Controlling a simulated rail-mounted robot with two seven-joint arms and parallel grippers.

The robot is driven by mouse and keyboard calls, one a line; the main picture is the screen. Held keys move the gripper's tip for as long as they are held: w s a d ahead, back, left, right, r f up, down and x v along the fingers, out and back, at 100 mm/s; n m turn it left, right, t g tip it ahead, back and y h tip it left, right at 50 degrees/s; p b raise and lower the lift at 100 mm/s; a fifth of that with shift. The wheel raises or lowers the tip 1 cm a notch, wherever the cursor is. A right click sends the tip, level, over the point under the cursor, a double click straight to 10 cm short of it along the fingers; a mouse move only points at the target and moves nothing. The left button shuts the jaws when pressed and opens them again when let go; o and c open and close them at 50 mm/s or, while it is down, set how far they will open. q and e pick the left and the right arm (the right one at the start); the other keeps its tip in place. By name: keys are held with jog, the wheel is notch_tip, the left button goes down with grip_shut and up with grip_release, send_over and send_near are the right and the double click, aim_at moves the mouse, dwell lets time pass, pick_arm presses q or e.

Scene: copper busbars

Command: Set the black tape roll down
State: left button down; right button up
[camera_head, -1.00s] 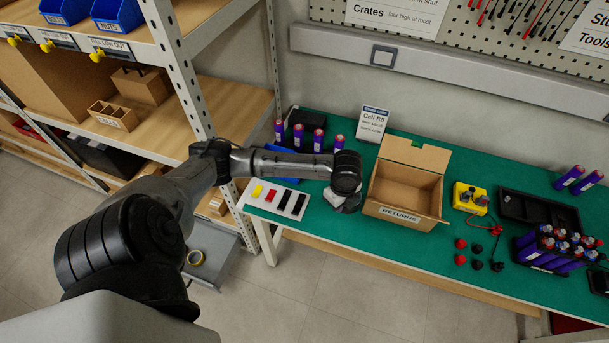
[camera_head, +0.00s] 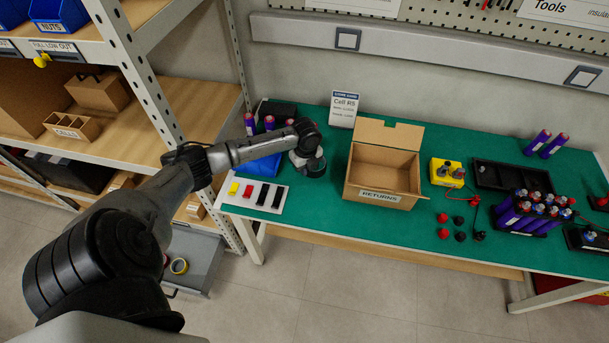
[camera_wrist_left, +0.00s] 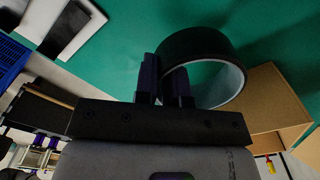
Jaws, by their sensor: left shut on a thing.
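The black tape roll (camera_wrist_left: 200,45) is a ring with a black outside and a pale inner wall. In the left wrist view my left gripper (camera_wrist_left: 163,78) is shut on the roll's wall, one finger outside the ring and one inside. In the head view the left gripper (camera_head: 306,158) is over the green mat (camera_head: 300,226), left of the returns box. The roll (camera_head: 316,168) shows there only as a small dark shape at the gripper. I cannot tell whether it touches the mat. My right gripper is not in view.
The open cardboard returns box (camera_head: 380,178) stands close to the right. A white card with coloured strips (camera_head: 230,191) lies in front left. A blue bin (camera_head: 262,167) and purple cells (camera_head: 250,124) are behind left. A sign (camera_head: 344,108) stands behind. Mat in front of the gripper is clear.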

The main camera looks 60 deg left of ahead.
aim_at(305, 179)
pick_arm(q)
jog(key=shift+w+a+f, duration=0.2)
jog(key=shift+a+f, duration=0.2)
jog(key=shift+a, duration=0.15)
jog(key=shift+d+f+b, duration=0.1)
jog(key=shift+f+b, duration=0.55)
jog(key=shift+f, duration=1.35)
jog(key=c, duration=1.2)
grip_release()
jog(key=shift+f, duration=0.1)
